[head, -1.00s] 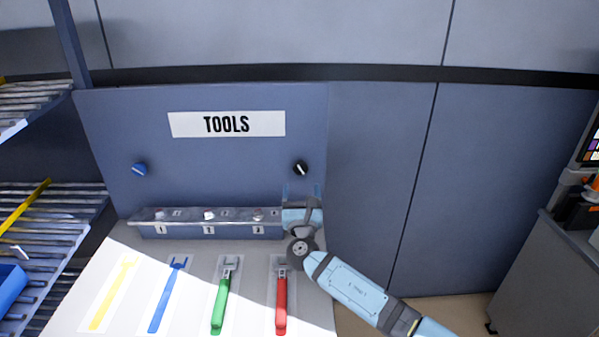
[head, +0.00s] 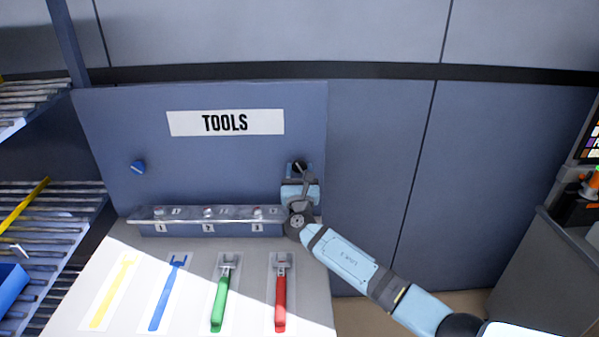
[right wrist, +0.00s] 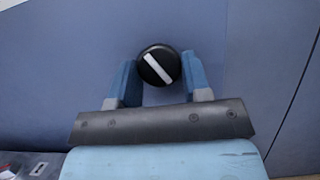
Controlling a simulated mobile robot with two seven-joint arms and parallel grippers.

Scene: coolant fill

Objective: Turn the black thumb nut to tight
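The black thumb nut (right wrist: 159,65) is a round knob on the blue panel, with a white line slanting from upper left to lower right in the right wrist view. In the head view the nut (head: 299,166) is partly covered by my right gripper (head: 301,170). In the right wrist view my right gripper (right wrist: 161,72) has its blue fingers apart, one on each side of the nut. The fingers are very close to the nut's sides; I cannot tell whether they touch it. My left gripper is not in view.
A blue knob (head: 138,167) is on the panel's left, below the TOOLS sign (head: 226,122). A numbered rail (head: 183,228) runs under the knobs. Shelves (head: 45,225) stand at left.

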